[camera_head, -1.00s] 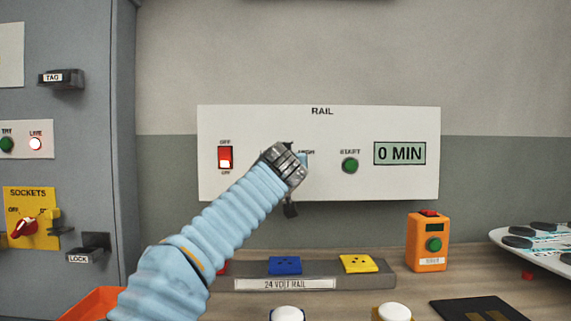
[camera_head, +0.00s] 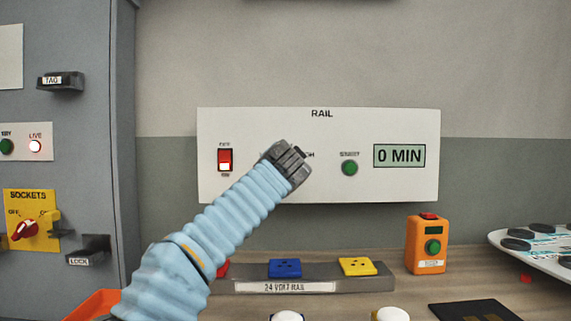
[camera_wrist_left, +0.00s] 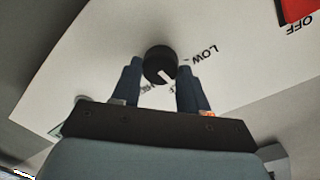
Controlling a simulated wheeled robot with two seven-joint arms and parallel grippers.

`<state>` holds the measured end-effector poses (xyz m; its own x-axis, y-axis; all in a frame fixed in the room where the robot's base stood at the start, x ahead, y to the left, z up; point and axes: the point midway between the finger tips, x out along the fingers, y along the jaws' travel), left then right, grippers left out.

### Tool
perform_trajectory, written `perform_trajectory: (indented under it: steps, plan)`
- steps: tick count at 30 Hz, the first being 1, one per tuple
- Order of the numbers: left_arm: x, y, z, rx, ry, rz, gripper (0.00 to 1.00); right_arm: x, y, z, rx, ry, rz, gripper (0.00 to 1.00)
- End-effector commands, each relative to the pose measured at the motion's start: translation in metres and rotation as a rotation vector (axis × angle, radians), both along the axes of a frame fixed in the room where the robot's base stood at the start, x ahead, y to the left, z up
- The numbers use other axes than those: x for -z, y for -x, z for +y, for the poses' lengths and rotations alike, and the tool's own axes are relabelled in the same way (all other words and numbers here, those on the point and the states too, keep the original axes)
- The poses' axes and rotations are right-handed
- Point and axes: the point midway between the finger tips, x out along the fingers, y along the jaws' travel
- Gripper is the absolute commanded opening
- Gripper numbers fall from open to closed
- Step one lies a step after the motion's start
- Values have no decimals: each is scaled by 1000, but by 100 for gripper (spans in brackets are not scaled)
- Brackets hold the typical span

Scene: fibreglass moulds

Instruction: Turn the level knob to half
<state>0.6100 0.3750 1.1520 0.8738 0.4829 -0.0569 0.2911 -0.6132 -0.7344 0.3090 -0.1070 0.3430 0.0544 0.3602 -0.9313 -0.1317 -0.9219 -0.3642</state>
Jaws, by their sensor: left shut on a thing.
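The level knob (camera_wrist_left: 160,62) is a round black knob with a white pointer mark, seen in the left wrist view on the white RAIL panel (camera_head: 322,188). My left gripper (camera_wrist_left: 160,76) has its two blue fingers on either side of the knob and is shut on it. The white mark points toward the gripper's base, at partly hidden lettering between the fingers. The word LOW stands to the right of the knob in that view. In the head view my left gripper (camera_head: 288,163) covers the knob and most of its labels. My right gripper is not in view.
The panel also bears a red rocker switch (camera_head: 225,160), a green START button (camera_head: 349,168) and a display (camera_head: 399,156) reading 0 MIN. Below are a grey 24 volt rail (camera_head: 215,286) with coloured sockets and an orange box (camera_head: 427,247). A grey cabinet (camera_head: 90,130) stands left.

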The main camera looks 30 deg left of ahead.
Motion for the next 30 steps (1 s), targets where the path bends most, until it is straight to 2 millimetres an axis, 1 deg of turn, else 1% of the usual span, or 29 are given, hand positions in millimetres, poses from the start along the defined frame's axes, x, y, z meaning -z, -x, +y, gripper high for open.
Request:
perform_trajectory:
  steps: [4,10,26,27,30]
  plan:
    - [-1,0,-1,3,-63,38,13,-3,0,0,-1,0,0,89]
    - [0,0,-1,2,-113,69,13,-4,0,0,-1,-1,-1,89]
    - [0,-1,-1,3,-131,80,13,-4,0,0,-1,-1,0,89]
    - [0,-1,-1,3,-131,80,48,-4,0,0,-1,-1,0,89]
    - [0,-1,-1,1,-131,80,63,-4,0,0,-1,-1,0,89]
